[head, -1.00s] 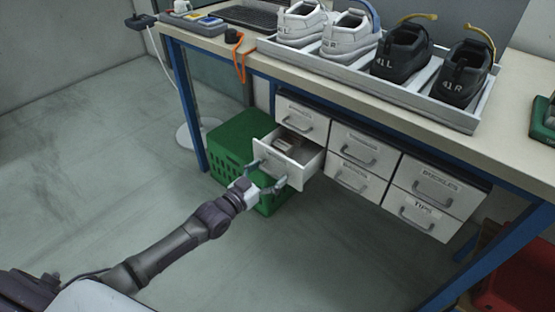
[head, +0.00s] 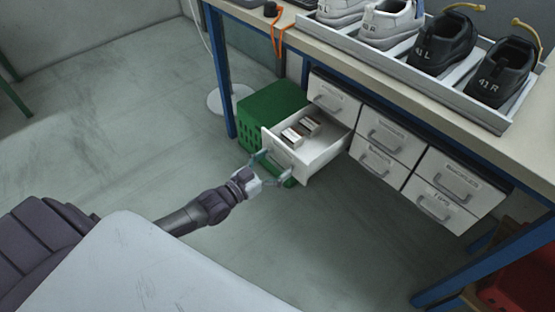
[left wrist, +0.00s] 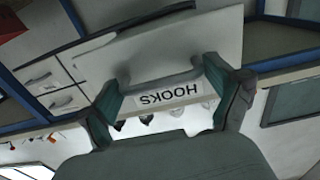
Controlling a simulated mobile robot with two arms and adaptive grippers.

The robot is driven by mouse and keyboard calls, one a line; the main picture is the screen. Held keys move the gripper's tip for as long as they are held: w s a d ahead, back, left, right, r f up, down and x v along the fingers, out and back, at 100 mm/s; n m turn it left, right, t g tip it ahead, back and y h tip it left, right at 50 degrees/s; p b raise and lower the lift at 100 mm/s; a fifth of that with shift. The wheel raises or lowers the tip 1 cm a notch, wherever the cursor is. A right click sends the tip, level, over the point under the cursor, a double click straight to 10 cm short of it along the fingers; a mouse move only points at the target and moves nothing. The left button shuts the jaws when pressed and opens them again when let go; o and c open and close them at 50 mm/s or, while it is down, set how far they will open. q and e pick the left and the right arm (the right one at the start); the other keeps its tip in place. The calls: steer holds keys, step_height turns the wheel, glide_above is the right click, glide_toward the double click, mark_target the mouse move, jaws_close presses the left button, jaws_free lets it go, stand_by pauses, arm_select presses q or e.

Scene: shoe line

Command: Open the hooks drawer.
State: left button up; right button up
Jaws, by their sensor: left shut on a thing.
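The hooks drawer (head: 325,156) is the lower left one of the white drawer block under the bench, and it stands pulled well out. Small boxes (head: 300,130) lie inside it. In the left wrist view its front (left wrist: 205,45) shows upside down, with the label HOOKS and a grey bar handle (left wrist: 158,82). My left gripper (head: 268,171) is at the drawer front, shut on the handle, with a finger on each side of it in the left wrist view (left wrist: 168,95). My right gripper is not in view.
The other drawers, such as the buckles drawer (head: 450,175), are closed. A green crate (head: 262,112) stands on the floor behind the open drawer. A blue bench leg (head: 219,75) is at left. Shoes stand in a tray (head: 420,75) on the bench.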

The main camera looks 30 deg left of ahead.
arm_select(q)
steer(key=shift+w+a+r, duration=0.1)
steer(key=shift+a, duration=0.1)
steer(key=o, duration=1.4)
steer(key=shift+c, duration=0.2)
steer(key=shift+s, duration=0.25)
steer(key=v, duration=1.1)
steer(key=shift+s, duration=0.3)
steer(key=shift+a, duration=0.1)
